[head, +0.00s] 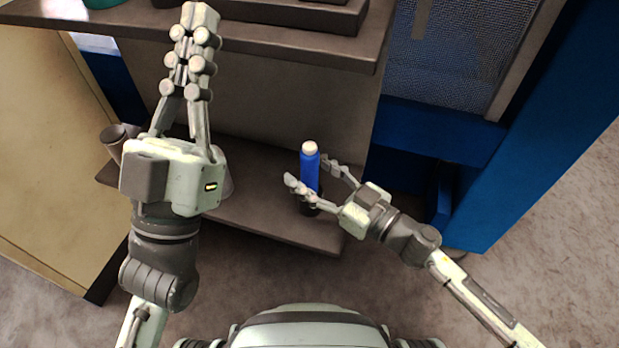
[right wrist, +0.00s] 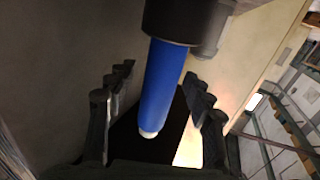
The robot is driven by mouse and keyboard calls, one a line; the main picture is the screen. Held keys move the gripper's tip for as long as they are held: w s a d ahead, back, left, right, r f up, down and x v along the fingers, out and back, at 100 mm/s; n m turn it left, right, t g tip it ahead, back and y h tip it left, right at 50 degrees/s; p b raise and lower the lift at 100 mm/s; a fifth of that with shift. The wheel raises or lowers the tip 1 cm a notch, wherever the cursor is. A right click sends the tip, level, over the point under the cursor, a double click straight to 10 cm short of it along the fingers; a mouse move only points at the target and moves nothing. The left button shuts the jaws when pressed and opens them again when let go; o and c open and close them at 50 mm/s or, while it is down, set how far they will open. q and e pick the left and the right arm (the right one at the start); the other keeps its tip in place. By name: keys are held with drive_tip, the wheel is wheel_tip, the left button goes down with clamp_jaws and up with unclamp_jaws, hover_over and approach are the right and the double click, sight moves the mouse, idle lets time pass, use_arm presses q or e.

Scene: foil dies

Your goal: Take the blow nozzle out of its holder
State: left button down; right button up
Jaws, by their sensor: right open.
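The blow nozzle (head: 310,170) is a blue cylinder with a pale tip, standing upright in a dark round holder (head: 310,208) on the lower shelf. My right gripper (head: 308,174) is open, with one finger on each side of the nozzle. In the right wrist view the blue nozzle (right wrist: 164,85) lies between the open fingers (right wrist: 158,88), with gaps on both sides, and the dark holder (right wrist: 175,22) is at the top. The nozzle's lower end is hidden in the holder. My left gripper (head: 190,22) has its fingers together, with nothing seen between them, over the left of the shelf.
The lower brown shelf (head: 265,215) is mostly bare around the holder. A grey-brown cylinder (head: 117,138) stands at its left end, partly behind my left gripper. An upper shelf (head: 300,45) overhangs the back. A blue frame (head: 540,130) stands on the right.

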clamp_jaws()
idle(0.3)
drive_tip(key=shift+r, duration=0.1)
